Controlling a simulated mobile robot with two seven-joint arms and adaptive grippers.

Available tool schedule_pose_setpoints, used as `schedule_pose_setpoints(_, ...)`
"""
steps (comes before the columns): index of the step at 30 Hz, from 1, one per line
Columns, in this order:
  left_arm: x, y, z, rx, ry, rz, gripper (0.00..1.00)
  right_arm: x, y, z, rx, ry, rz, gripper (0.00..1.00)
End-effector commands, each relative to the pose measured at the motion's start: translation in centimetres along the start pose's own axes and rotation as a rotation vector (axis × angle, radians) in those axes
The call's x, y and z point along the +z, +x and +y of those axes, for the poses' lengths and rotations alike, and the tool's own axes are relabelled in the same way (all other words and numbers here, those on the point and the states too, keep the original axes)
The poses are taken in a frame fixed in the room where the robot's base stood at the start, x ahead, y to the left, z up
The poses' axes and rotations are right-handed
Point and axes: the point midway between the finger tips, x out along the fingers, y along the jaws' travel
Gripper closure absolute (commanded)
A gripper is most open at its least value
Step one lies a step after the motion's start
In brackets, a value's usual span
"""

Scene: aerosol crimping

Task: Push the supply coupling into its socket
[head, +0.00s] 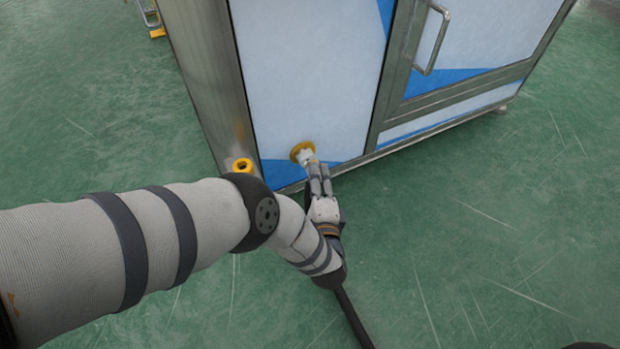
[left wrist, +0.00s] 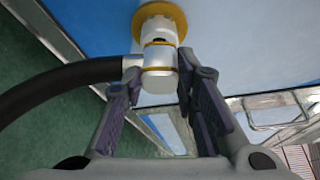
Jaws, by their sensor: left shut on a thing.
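The supply coupling (left wrist: 159,72) is a silver cylinder with a yellow band, and a black hose (left wrist: 62,88) runs off it to the left. My left gripper (head: 315,168) is shut on it, one finger on each side in the left wrist view (left wrist: 157,84). The socket (head: 300,148) is a yellow round flange low on the cabinet's white and blue panel; it also shows in the left wrist view (left wrist: 172,12). The coupling's front end is at the socket, roughly in line with it. I cannot tell how deep it sits. My right gripper is not in view.
The large metal-framed cabinet (head: 312,70) fills the upper middle, with a door handle (head: 432,40) at upper right. A yellow ring (head: 242,165) shows near the cabinet's lower left corner, just above my left arm. The green floor (head: 480,240) is clear in front.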

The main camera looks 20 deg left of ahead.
Motion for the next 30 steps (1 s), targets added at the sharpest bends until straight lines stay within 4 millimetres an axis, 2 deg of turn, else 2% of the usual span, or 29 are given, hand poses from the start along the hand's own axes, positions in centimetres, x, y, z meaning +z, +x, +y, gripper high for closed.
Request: schedule_pose_setpoints(30,0.40,0.86,0.02,0.001,0.000,-0.001,1.00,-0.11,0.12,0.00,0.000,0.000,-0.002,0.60)
